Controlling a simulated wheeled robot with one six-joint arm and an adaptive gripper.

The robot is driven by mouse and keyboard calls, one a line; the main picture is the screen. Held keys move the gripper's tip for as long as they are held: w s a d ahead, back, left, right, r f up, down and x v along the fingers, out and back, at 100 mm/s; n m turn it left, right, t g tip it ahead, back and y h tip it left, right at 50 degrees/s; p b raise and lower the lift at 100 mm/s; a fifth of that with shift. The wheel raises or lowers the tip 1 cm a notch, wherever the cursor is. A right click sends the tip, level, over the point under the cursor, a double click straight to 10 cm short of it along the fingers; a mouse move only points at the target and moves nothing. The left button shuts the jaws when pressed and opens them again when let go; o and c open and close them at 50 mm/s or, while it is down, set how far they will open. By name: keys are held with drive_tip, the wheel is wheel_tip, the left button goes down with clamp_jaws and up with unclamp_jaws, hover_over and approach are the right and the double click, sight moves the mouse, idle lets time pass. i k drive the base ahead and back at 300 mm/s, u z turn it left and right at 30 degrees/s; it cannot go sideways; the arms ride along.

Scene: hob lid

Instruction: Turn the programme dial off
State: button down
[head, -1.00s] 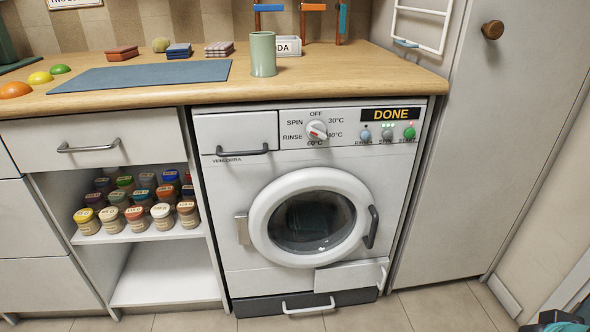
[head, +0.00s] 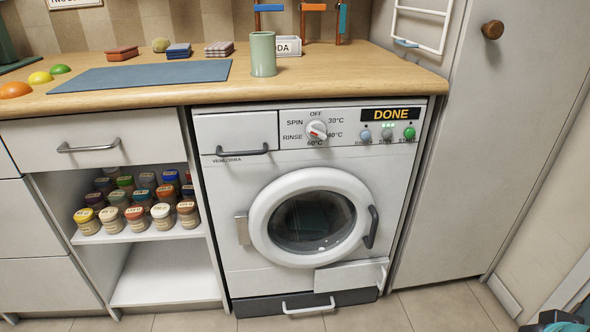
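The programme dial (head: 316,130) is a round white knob with a red mark, on the control panel of the white washing machine (head: 237,190). OFF is printed above it, with 30°C, 40°C, 60°C, RINSE and SPIN around it. The red mark slants toward the lower right; which label it marks is too small to tell surely. The display (head: 390,115) reads DONE. The round door (head: 259,225) is shut, with something teal behind the glass.
Small buttons, one of them green (head: 409,133), sit right of the dial. The wooden worktop (head: 350,75) overhangs above, with a green cup (head: 263,54) on it. Jars fill a shelf at left. A tall cabinet (head: 460,160) stands at right. The space before the panel is clear.

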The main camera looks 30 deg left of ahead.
sight(316, 130)
drive_tip(key=u, duration=1.15)
drive_tip(key=k, duration=0.9)
